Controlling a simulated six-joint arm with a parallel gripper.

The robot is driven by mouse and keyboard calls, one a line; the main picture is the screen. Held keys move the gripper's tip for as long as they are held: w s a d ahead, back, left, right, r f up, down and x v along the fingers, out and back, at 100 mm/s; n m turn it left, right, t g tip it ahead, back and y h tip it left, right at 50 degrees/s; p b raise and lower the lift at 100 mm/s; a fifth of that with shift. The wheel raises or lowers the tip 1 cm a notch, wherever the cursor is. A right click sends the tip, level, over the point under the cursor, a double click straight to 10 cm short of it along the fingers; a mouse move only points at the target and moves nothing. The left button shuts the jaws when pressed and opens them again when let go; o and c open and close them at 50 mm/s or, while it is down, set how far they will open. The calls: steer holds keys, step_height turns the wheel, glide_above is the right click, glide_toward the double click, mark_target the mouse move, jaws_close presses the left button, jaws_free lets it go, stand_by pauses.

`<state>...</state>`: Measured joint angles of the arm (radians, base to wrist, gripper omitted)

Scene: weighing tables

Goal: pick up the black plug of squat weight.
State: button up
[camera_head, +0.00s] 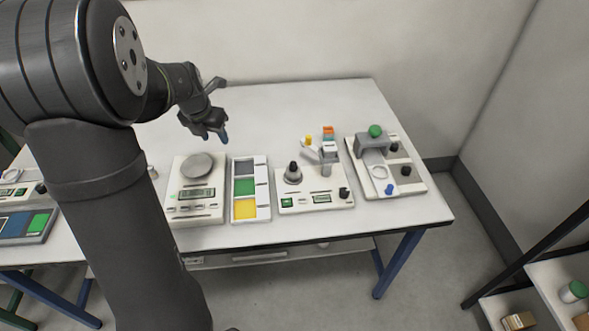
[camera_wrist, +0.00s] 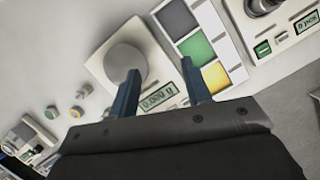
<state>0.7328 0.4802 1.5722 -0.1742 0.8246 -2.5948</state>
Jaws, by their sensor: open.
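My gripper (camera_head: 213,133) is open and empty, raised above the table behind the balance. In the wrist view its two blue fingers (camera_wrist: 160,80) point at the balance and the colour tray, touching neither. Several small dark pieces could be the black plug, and I cannot tell which belongs to a squat weight. A black-topped grey cone (camera_head: 293,173) stands on the middle instrument, with a black knob (camera_head: 345,193) at that instrument's right corner. Two black pieces, a rear one (camera_head: 394,147) and a front one (camera_head: 406,170), sit on the right-hand stand.
The balance (camera_head: 179,212) has a round grey pan (camera_head: 197,165). Beside it lies a tray with grey, green and yellow panels (camera_head: 244,187). Several small weights (camera_wrist: 75,112) stand left of the balance in the wrist view. The table's back (camera_head: 290,105) is clear.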

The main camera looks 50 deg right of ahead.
steer(key=m+g, duration=0.3)
steer(key=m, duration=0.6)
glide_toward(293, 163)
steer(key=shift+h, duration=0.5)
steer(key=shift+a+x, duration=0.2)
steer(key=shift+x, duration=1.95)
steer(key=shift+a+x, duration=0.2)
steer(key=shift+x, duration=1.95)
steer(key=shift+f, duration=0.15)
jaws_close()
